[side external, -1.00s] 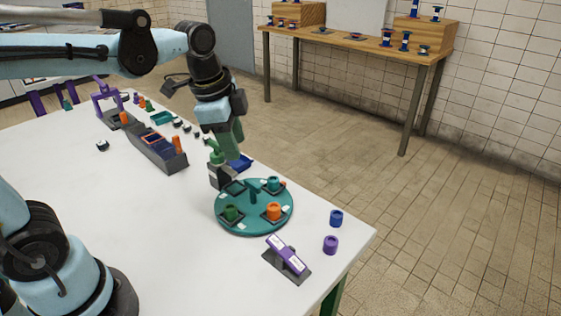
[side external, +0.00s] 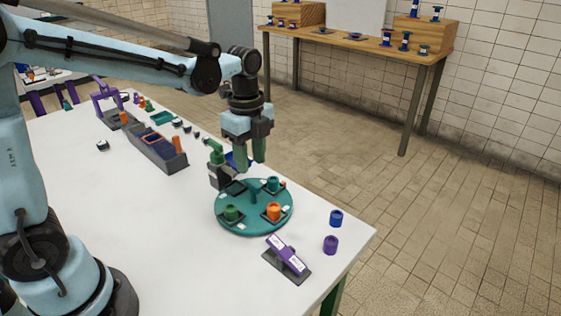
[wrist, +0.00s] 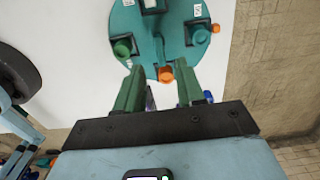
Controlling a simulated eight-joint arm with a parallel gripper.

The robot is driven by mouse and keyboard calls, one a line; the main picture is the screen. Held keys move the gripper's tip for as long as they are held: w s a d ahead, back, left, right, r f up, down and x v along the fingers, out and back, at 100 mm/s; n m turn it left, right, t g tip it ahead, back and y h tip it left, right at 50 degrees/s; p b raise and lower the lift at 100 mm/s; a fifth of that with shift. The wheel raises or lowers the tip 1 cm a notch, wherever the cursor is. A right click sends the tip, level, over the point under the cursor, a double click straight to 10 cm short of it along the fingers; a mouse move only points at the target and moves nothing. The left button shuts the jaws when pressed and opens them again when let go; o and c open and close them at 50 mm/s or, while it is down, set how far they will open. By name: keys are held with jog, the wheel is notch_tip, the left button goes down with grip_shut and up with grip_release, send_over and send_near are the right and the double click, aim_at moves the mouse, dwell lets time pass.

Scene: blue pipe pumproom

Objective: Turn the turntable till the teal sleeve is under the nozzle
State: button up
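The round teal turntable (side external: 248,229) sits on the white table and also shows in the wrist view (wrist: 176,12). It carries a teal sleeve (side external: 273,184) at its back right, an orange sleeve (side external: 273,211) at front right and a green sleeve (side external: 231,212) at front left. The back-left seat (side external: 234,187) looks empty. A teal post (side external: 254,191) rises near the middle. A dark and green fixture (side external: 217,163), seemingly the nozzle, stands at the back-left rim. My gripper (side external: 250,165) points down above the turntable's back part, fingers apart, empty; its fingers show in the wrist view (wrist: 158,72).
A purple sign on a dark base (side external: 288,254) stands in front of the turntable. A blue sleeve (side external: 336,218) and a purple sleeve (side external: 330,244) stand to the right near the table edge. A grey rack (side external: 160,150) lies back left.

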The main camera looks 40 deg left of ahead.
aim_at(252, 182)
jog(key=shift+f, duration=2.85)
grip_shut()
